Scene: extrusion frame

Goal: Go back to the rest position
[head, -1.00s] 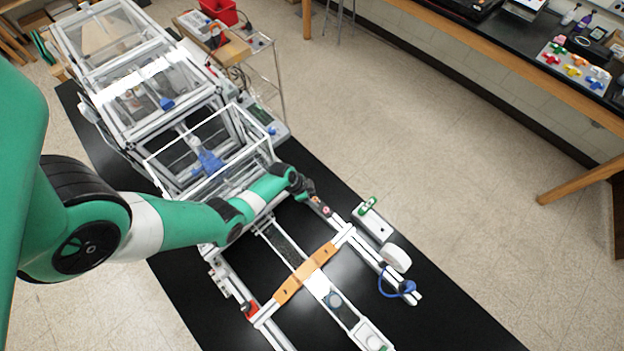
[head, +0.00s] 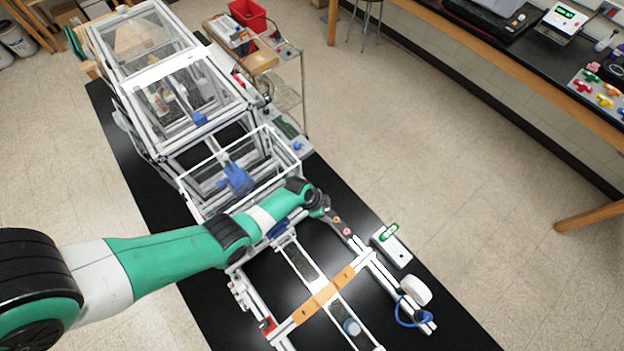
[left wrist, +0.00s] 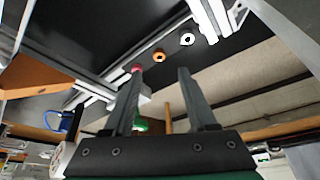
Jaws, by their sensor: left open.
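My left gripper (head: 326,212) is at the end of the green and white arm, above the right rail of the extrusion frame (head: 262,328). In the left wrist view its two dark fingers (left wrist: 160,74) stand apart with nothing between them. Red, orange and white ring-like parts (left wrist: 158,55) lie beyond the fingertips, the red one lined up with the left fingertip. I cannot tell whether the fingertip touches it. My right gripper shows in neither view.
An orange crossbar (head: 325,295) spans the frame. A white box with a green top (head: 391,245) and a blue cable loop (head: 411,315) lie to its right. Clear-panelled enclosures (head: 180,90) stand behind on the black table (head: 130,165). The floor at right is open.

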